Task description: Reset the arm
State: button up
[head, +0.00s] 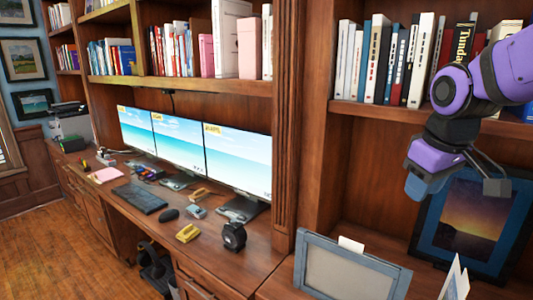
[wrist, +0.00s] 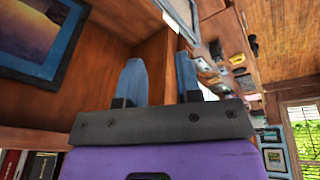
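My purple arm comes in from the right in the head view. My gripper (head: 420,188) hangs in the air in front of the right bookcase, below the book shelf and left of a dark-framed sunset picture. In the wrist view, the two blue-grey fingers of my gripper (wrist: 159,78) stand apart with a gap between them. Nothing is held, and only the wooden bookcase shows behind the gap. The fingers touch nothing that I can see.
A shelf of books (head: 385,60) is close behind my arm. Below stand the sunset picture (head: 465,220), an empty grey frame (head: 345,272) and a white card (head: 455,280). Left is a desk with monitors (head: 238,160), a keyboard (head: 140,197) and a black tape dispenser (head: 233,236). The floor (head: 60,245) looks clear.

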jog(key=s+d+r+m+t, duration=0.2)
jog(key=s+m, duration=0.2)
jog(key=s, duration=0.9)
jog(key=shift+s+r+m, duration=0.25)
jog(key=shift+r+m, duration=0.05)
